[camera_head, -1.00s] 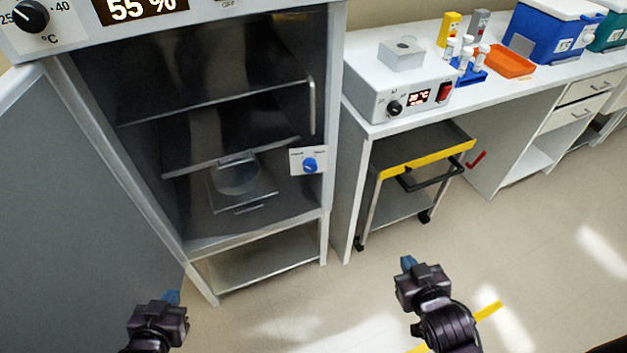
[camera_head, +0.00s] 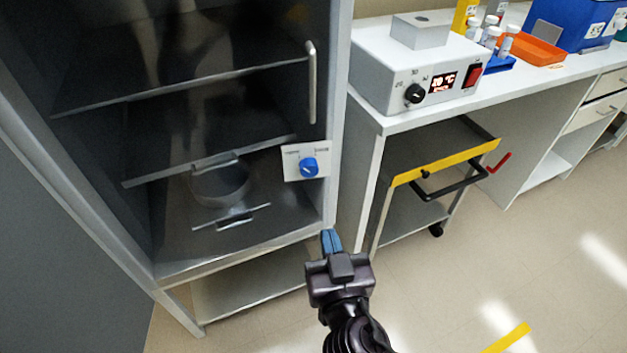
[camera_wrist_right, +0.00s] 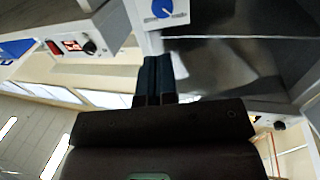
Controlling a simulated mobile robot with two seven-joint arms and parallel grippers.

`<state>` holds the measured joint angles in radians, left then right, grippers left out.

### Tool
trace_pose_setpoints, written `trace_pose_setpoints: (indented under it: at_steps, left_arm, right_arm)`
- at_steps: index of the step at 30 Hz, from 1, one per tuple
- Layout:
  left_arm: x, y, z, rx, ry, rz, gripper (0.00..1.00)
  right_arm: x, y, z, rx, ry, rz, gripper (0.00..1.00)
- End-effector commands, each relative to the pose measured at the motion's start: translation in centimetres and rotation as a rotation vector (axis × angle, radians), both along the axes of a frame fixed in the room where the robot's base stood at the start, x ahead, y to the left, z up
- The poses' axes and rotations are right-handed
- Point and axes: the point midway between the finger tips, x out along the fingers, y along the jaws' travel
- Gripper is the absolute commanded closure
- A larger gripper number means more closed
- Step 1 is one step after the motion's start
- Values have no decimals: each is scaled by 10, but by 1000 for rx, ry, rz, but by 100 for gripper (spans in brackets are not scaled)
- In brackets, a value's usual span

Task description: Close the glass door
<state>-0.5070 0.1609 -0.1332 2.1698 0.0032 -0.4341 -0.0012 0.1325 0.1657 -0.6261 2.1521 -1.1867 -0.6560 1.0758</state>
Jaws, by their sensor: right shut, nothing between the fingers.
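The cabinet's dark glass door (camera_head: 225,120), with a vertical metal handle (camera_head: 312,85) near its right edge, appears to span the cabinet front. I cannot tell whether a gap remains at its edge. Shelves and a round vessel (camera_head: 220,182) show dimly behind it. My right gripper (camera_head: 331,241) is shut and empty, its blue fingertips in front of the cabinet's lower right corner, below the blue knob (camera_head: 309,167). In the right wrist view its fingers (camera_wrist_right: 158,75) are together, with the knob (camera_wrist_right: 163,8) beyond. My left gripper is out of view.
A large grey panel (camera_head: 50,260) stands open at the left. Right of the cabinet is a white bench with a heater box (camera_head: 410,75); a cart with a yellow edge (camera_head: 445,162) stands beneath it.

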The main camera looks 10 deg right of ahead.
Motion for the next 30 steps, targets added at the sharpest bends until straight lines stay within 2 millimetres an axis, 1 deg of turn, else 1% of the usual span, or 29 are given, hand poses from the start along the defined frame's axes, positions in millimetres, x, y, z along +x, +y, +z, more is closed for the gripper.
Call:
trace_pose_setpoints:
  at_steps: [5, 24, 30]
  left_arm:
    - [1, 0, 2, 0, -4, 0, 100]
    - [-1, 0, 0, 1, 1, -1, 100]
    - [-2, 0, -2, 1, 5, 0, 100]
  right_arm:
    - [14, 1, 2, -2, -5, 1, 100]
    - [102, 8, 1, -4, -1, -1, 100]
    - [123, 10, 0, -4, 0, 1, 100]
